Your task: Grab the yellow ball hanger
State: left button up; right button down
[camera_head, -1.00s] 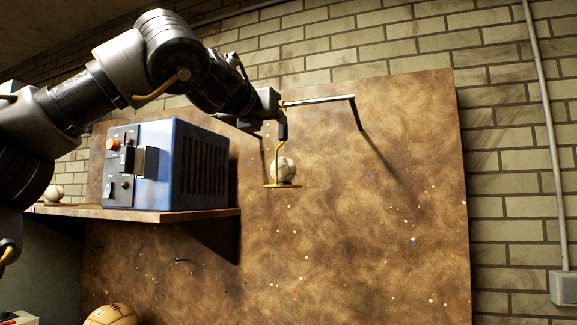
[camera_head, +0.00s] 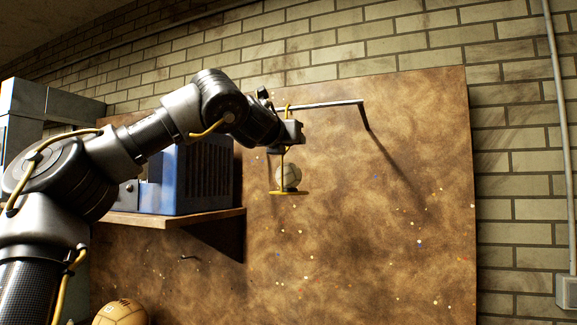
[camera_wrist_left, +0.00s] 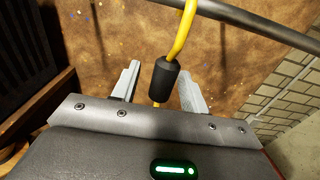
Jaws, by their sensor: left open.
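The yellow ball hanger (camera_head: 289,193) hangs by its hook from a metal rod on the brown board. A pale ball (camera_head: 289,177) rests on its lower ring. My left gripper (camera_head: 292,138) is at the hanger's upper part in the head view and hides the black grip there. In the left wrist view, the gripper's two fingers (camera_wrist_left: 160,86) are apart, with the hanger's black grip (camera_wrist_left: 164,78) between them. Gaps show on both sides of the grip. My right gripper is out of view.
The metal rod (camera_head: 330,104) juts out just above my left gripper. A blue box (camera_head: 203,178) stands on a wooden shelf (camera_head: 150,217) to the left. A larger tan ball (camera_head: 120,314) is at the lower left. The board right of the hanger is mostly clear.

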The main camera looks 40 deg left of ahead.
pick_arm(q)
jog(key=shift+s+d+r, duration=0.1)
jog(key=shift+s+d, duration=0.05)
jog(key=shift+s, duration=0.05)
jog(key=shift+s+d+r, duration=0.1)
jog(key=shift+c, duration=0.6)
grip_shut()
